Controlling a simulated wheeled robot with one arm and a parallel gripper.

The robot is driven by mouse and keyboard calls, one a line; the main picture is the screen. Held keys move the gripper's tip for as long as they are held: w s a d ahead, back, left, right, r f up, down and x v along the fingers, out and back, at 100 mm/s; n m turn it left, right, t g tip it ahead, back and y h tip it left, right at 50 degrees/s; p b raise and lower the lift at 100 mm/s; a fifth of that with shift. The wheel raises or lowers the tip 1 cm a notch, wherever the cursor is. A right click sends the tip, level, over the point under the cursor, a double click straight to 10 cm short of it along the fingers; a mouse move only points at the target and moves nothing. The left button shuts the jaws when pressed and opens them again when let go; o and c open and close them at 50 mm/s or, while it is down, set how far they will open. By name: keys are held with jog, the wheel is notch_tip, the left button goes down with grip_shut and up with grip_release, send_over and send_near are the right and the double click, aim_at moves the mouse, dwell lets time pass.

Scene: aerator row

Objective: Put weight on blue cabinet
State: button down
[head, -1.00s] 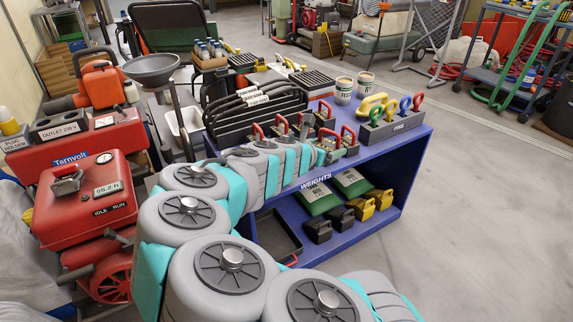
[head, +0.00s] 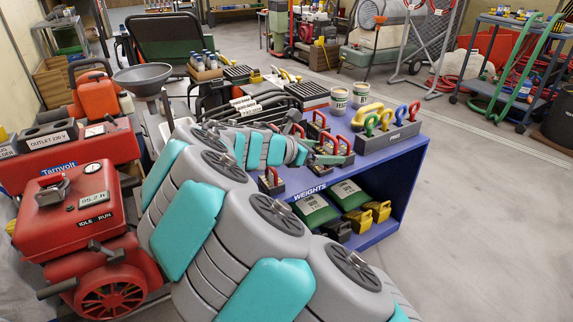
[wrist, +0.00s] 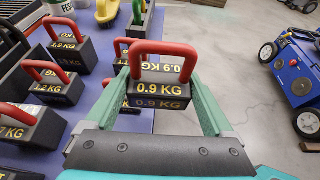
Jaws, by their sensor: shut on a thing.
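My gripper (wrist: 160,72) is shut on a black weight (wrist: 158,90) with a red handle, marked 0.9 KG, in the wrist view. The green fingers stand on either side of it. In the head view my gripper (head: 299,134) is over the top of the blue cabinet (head: 408,150), partly hidden by my arm, and I cannot tell the held weight from the others there. In the wrist view the blue top (wrist: 110,122) lies behind and left of the held weight, with grey floor to its right. I cannot tell whether the weight touches the top.
Other red-handled weights (wrist: 54,84) stand close on the left. A rack with coloured rings (head: 388,135) and two white tubs (head: 360,95) are on the cabinet. Green bags (head: 350,196) and yellow weights (head: 378,212) fill the lower shelf. Floor to the right is clear (head: 490,220).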

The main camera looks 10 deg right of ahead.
jog(key=w+a, duration=0.1)
jog(key=a, duration=0.2)
jog(key=w+a, duration=0.1)
jog(key=a, duration=0.2)
jog(key=w+a+f, duration=0.1)
jog(key=a, duration=0.2)
jog(key=shift+w+a, duration=0.2)
jog(key=shift+f+b, duration=0.5)
jog(key=shift+f, duration=1.15)
jog(key=shift+f, duration=0.55)
jog(key=shift+f, duration=0.15)
grip_release()
jog(key=shift+r, duration=0.55)
jog(key=v, duration=1.2)
jog(key=shift+a+p, duration=0.1)
jog(key=shift+p, duration=0.3)
